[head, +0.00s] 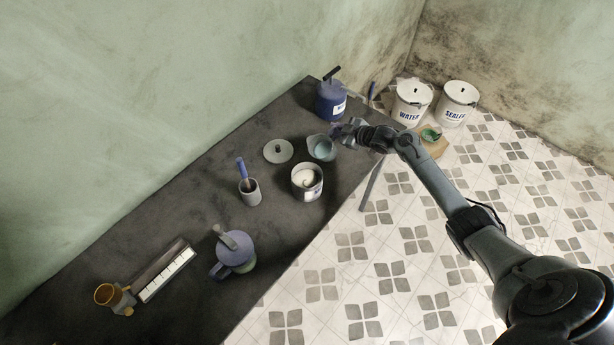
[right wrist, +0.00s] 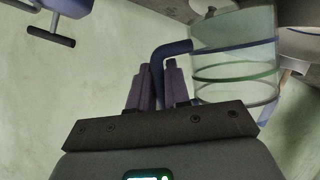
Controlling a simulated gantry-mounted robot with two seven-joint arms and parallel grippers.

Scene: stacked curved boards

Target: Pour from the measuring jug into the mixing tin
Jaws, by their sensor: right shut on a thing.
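The measuring jug (head: 319,149) is a clear vessel with a bluish tint, just behind the mixing tin in the head view. My right gripper (head: 343,131) is shut on its dark blue handle. In the right wrist view, the jug (right wrist: 235,72) shows bluish and green bands, and my right gripper's fingers (right wrist: 158,88) close around the handle. The mixing tin (head: 307,190) stands open on the dark bench with pale contents and a light label. The jug's rim is close to the tin; I cannot tell its height or any flow. My left gripper is not in view.
On the dark bench (head: 150,225) are a grey lid (head: 278,151), a cup with a blue-handled tool (head: 250,192), a blue-lidded pot (head: 234,252), a blue canister (head: 331,100) and an amber mug (head: 108,295). Two white buckets, WATER (head: 411,103) and SEALER (head: 457,104), stand beyond.

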